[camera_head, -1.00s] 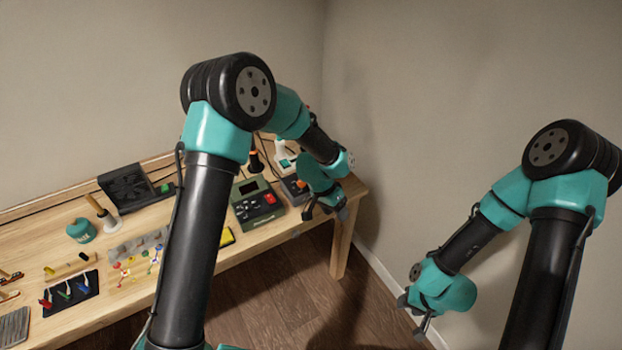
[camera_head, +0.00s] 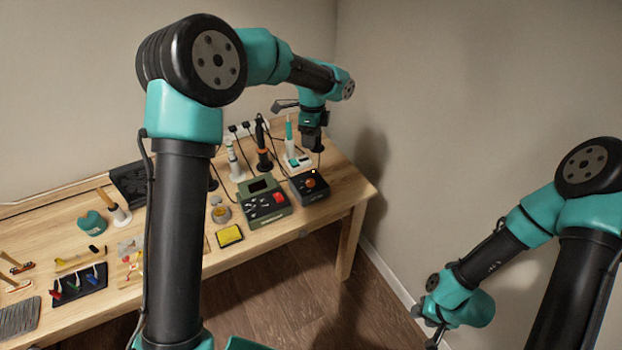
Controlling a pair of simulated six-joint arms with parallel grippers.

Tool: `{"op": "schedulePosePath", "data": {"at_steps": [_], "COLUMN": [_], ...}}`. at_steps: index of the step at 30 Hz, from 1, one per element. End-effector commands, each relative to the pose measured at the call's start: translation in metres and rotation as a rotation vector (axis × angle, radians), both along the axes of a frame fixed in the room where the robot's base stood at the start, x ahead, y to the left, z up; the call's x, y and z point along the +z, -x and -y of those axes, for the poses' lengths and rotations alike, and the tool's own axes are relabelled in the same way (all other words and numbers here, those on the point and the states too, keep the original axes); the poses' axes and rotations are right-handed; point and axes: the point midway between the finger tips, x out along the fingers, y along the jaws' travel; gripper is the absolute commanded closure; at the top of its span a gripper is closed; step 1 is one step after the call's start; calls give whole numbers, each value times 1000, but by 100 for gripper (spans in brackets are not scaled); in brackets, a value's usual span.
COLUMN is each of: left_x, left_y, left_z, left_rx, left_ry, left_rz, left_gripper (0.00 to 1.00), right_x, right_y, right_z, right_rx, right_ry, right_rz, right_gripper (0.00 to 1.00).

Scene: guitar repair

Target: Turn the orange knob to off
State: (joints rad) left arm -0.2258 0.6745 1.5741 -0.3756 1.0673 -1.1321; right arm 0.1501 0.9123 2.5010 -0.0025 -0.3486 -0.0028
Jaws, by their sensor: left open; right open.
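The orange knob (camera_head: 310,183) sits on top of a small dark box (camera_head: 312,195) near the right end of the workbench. A small bright orange light (camera_head: 313,171) shows just behind the knob. My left gripper (camera_head: 317,152) reaches over the bench from behind my arm and points down. It is open, above and slightly behind the knob, and apart from it in the picture. The knob's pointer is too small to read. My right gripper (camera_head: 434,330) is open and empty, off to the right of the bench and low.
A green device (camera_head: 263,200) with a red button stands left of the dark box. Upright tools in stands (camera_head: 263,150) and a white base (camera_head: 297,160) stand behind it. A yellow pad (camera_head: 229,236) lies in front. My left arm hides part of the bench (camera_head: 335,215).

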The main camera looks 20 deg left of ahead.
Motion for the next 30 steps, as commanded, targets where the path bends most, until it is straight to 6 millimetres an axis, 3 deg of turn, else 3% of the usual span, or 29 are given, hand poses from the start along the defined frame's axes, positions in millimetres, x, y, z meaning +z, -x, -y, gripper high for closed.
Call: {"op": "schedulePosePath", "data": {"at_steps": [8,30], "left_x": [-35,-156], "left_y": [3,10], "left_z": [0,0], "left_rx": [1,1], "left_ry": [0,0], "left_rz": [-5,-4], "left_gripper": [44,44], "right_x": [0,0], "right_y": [0,0], "right_z": [0,0], "right_rx": [0,0], "right_ry": [0,0], "right_rz": [0,0], "right_gripper": [57,57]}}
